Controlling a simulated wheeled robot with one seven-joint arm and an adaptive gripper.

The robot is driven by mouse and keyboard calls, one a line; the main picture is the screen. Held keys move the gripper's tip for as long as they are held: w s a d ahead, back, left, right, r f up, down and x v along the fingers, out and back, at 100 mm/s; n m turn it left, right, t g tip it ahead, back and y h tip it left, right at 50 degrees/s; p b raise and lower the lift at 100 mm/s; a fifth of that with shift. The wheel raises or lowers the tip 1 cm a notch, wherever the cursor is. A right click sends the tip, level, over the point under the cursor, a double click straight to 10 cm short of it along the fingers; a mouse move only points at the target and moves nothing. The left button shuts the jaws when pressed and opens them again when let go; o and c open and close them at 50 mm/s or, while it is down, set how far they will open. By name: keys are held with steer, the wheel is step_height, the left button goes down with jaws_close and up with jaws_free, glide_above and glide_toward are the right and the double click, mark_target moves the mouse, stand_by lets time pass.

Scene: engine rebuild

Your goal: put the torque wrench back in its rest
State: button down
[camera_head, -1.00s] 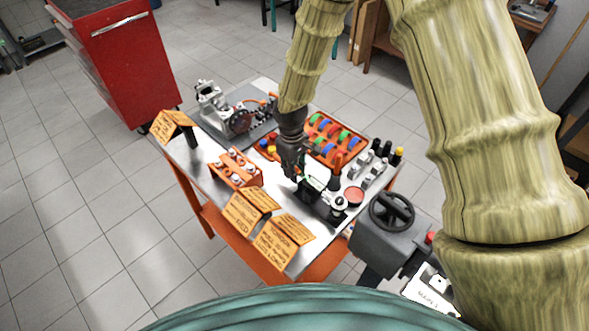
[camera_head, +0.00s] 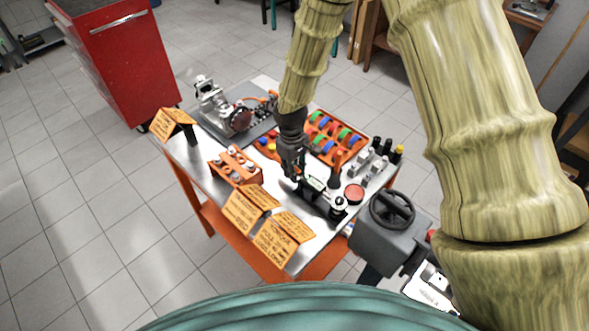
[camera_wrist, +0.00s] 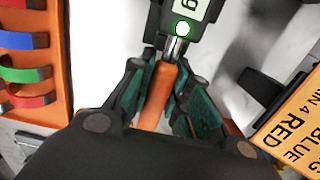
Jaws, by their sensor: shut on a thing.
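The torque wrench has an orange handle (camera_wrist: 160,92), a black body with a pale display and a lit green light (camera_wrist: 182,28). In the head view its display part (camera_head: 314,184) shows just right of my gripper (camera_head: 293,178), low over the front half of the metal table. My gripper (camera_wrist: 165,75) is shut on the orange handle, with teal finger pads on both sides. A round silver-and-black end (camera_head: 339,204) shows at the wrench's right. I cannot clearly make out the rest, or whether the wrench touches anything below.
An orange tray of coloured rings (camera_head: 335,138) lies behind. An orange block with silver parts (camera_head: 236,167) stands left. A red round dish (camera_head: 354,194), upright cylinders and a handwheel (camera_head: 392,210) are at right.

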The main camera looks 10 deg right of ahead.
steer(key=shift+f, duration=0.35)
steer(key=c, duration=1.6)
jaws_free()
steer(key=shift+r+p, duration=1.05)
steer(key=shift+r, duration=0.5)
steer(key=shift+o, duration=0.3)
steer(key=o, duration=0.5)
step_height(320, 180, up, 12)
steer(key=shift+w+a, duration=0.15)
steer(key=shift+w, duration=0.15)
